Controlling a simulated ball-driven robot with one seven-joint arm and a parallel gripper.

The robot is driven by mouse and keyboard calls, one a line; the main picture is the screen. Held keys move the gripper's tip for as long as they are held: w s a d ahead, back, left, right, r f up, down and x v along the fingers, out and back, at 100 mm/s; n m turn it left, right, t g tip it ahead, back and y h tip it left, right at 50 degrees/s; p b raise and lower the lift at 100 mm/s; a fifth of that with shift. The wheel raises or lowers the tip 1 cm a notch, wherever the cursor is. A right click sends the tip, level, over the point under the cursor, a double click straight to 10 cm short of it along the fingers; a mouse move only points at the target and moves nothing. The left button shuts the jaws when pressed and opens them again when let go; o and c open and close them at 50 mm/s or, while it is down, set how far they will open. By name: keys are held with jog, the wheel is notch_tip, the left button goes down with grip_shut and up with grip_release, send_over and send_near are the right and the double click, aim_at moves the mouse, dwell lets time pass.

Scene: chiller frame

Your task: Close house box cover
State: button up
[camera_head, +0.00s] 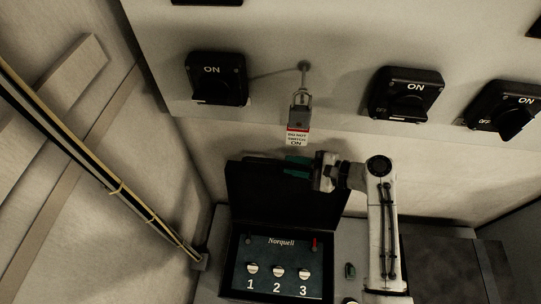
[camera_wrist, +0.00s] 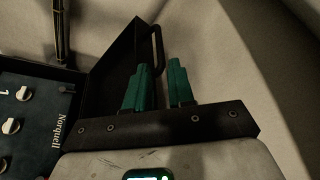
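The house box (camera_head: 240,271) is a black case with a dark panel marked "Norquell" and three numbered knobs. Its cover (camera_head: 255,195) stands open, raised at the back of the box. In the wrist view the cover (camera_wrist: 112,70) is at the centre left, with a thin black handle (camera_wrist: 158,42) on its edge.
Black rotary switches (camera_head: 216,79) line the grey panel above. A padlock with a warning tag (camera_head: 297,137) hangs just above my gripper. Cables (camera_head: 100,170) run down the left wall. A dark box (camera_head: 450,265) stands at right.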

aim_at(268, 161)
jog(key=x, duration=0.9)
jog(key=shift+a+f+p, duration=0.1)
jog(key=shift+a+p, duration=0.2)
jog(key=shift+c, duration=0.3)
grip_shut()
